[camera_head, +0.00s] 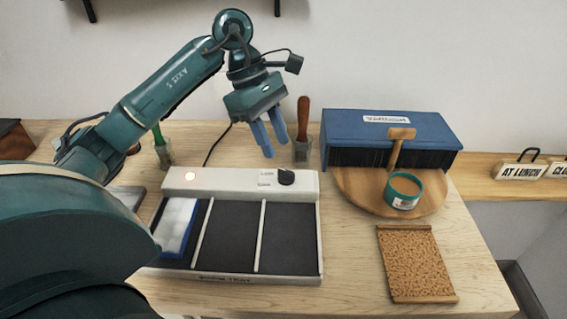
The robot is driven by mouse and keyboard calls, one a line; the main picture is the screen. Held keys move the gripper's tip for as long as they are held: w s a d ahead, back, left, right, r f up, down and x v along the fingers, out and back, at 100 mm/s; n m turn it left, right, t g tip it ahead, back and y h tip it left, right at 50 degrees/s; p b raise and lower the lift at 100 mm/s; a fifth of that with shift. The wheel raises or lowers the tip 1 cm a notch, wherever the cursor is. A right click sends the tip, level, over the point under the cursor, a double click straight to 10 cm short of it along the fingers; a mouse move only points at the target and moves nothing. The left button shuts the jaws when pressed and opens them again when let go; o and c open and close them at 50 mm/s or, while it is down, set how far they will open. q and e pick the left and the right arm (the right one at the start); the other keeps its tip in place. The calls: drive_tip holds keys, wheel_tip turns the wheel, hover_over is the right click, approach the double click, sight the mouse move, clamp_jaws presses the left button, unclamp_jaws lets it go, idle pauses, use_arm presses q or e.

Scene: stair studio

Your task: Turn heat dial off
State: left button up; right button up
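The heat dial (286,177) is a small black knob on the right part of the white raised back panel (225,182) of a tray unit on the wooden table. A small label lies just left of the dial, too small to read. A light (190,176) glows at the panel's left end. My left gripper (275,147) hangs above and slightly left of the dial, blue fingers pointing down, apart from it. A gap shows between the fingers, with nothing held. The dial's exact pointer angle is too small to tell. My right gripper is out of view.
The unit's front has dark compartments (282,240) and a white pad in a blue tray (177,225). A brown-handled tool in a holder (302,150) stands close behind the dial. A blue brush box (385,135), round board (350,193), teal tin (403,192) and cork mat (415,265) lie right.

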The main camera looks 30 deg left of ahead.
sight(286, 171)
use_arm(q)
drive_tip(key=x, duration=0.6)
drive_tip(key=shift+f, duration=0.1)
drive_tip(key=shift+c, duration=0.2)
clamp_jaws()
